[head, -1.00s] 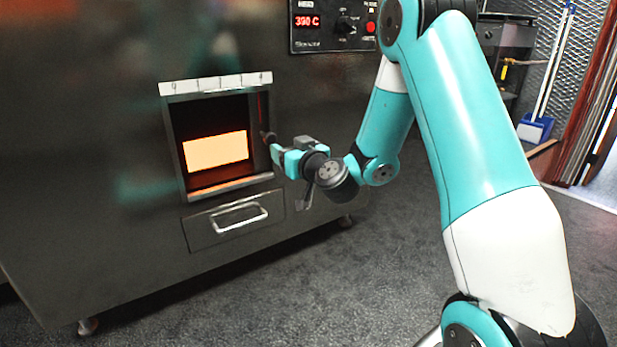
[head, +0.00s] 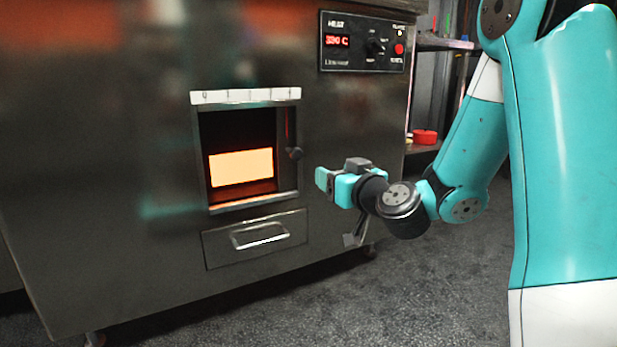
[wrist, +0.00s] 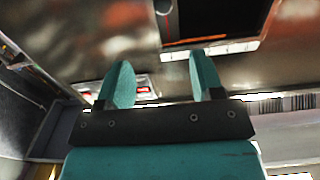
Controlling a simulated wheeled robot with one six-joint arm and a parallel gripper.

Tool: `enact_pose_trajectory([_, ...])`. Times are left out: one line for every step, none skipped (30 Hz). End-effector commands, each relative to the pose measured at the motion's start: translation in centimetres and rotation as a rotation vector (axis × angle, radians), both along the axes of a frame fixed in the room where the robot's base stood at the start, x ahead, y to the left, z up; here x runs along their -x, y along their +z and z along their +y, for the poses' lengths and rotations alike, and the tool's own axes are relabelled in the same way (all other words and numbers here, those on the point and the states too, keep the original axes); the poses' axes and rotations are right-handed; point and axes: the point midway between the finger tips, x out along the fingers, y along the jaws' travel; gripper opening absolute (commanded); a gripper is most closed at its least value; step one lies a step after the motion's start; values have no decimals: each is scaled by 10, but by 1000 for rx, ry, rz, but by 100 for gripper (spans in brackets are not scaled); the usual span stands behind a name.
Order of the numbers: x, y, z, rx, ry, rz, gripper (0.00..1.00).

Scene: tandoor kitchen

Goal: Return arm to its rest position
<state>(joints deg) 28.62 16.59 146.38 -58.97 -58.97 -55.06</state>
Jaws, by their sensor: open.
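My gripper (head: 322,180) is at the end of my teal arm, in front of the steel oven (head: 150,130), just right of its open window (head: 240,195). In the wrist view its two teal fingers (wrist: 160,82) stand apart with nothing between them. It appears clear of the oven front, and I see nothing held. My arm is bent, with the wrist low and the upper links at the right of the head view. A dark round knob (head: 295,153) shows at the window's right edge.
The oven window glows orange inside. Below it is a drawer (head: 225,250) with a metal handle. A shelf with a red round container (head: 425,136) stands behind at right. Grey floor (head: 400,300) is open in front.

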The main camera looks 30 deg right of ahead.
Motion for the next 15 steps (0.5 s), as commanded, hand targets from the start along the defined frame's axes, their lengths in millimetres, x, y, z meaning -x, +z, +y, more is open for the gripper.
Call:
enact_pose_trajectory([0,0,0,0,0,0,61])
enact_pose_trajectory([0,0,0,0,0,0,61])
enact_pose_trajectory([0,0,0,0,0,0,61])
enact_pose_trajectory([0,0,0,0,0,0,61])
enact_pose_trajectory([0,0,0,0,1,0,61])
enact_pose_trajectory([0,3,2,0,9,2,61])
enact_pose_trajectory([0,6,6,-1,21,6,61])
enact_pose_trajectory([-1,11,12,-3,41,12,61])
enact_pose_trajectory([0,20,23,-7,81,25,61])
enact_pose_trajectory([0,29,34,-11,121,39,61])
enact_pose_trajectory([2,38,47,-15,169,61,61])
enact_pose_trajectory([5,52,68,-21,244,95,61])
enact_pose_trajectory([9,62,85,-25,305,129,61])
enact_pose_trajectory([14,73,103,-29,369,168,61])
enact_pose_trajectory([24,87,127,-34,453,229,61])
